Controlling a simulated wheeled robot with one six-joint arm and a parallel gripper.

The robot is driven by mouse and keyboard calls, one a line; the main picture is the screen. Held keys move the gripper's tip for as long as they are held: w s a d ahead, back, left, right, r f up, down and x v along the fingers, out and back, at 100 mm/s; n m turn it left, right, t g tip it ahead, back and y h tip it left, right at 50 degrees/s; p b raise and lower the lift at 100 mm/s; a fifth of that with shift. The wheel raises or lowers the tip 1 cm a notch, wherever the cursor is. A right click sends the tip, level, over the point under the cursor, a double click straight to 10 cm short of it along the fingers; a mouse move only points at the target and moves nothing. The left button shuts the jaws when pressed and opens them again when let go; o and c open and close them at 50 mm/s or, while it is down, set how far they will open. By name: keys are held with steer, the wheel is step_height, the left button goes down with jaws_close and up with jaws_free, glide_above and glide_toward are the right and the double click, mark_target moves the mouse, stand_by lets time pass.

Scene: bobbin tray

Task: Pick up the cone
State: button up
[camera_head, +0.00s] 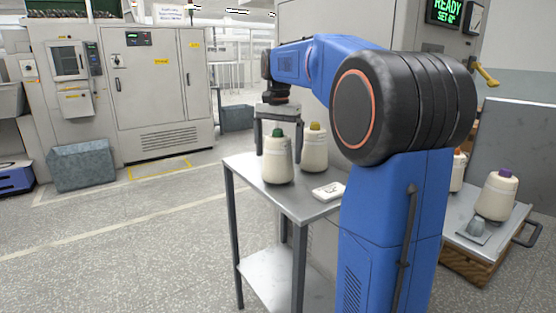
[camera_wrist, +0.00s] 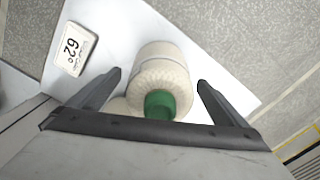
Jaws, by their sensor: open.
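A cream yarn cone with a green tip (camera_head: 278,168) stands upright on a small grey metal table (camera_head: 302,207). My gripper (camera_head: 275,150) is open above it, pointing down, with its fingers at either side of the cone's upper part. In the wrist view the same cone (camera_wrist: 160,68) lies between the two spread fingers (camera_wrist: 159,80), with gaps at both sides. I cannot tell the exact finger height along the cone. A second cream cone with a yellow-orange tip (camera_head: 314,152) stands close behind and to the right.
At right, a purple-tipped cone (camera_head: 497,196) stands on a grey surface, with another cone (camera_head: 458,170) partly hidden by my arm. Grey cabinets (camera_head: 160,90) stand behind; open floor lies left.

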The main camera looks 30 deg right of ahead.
mark_target(278, 129)
steer(key=shift+f, duration=0.8)
steer(key=c, duration=1.4)
steer(key=shift+r, duration=0.15)
step_height(278, 129, up, 10)
steer(key=shift+f, duration=0.1)
step_height(278, 129, up, 10)
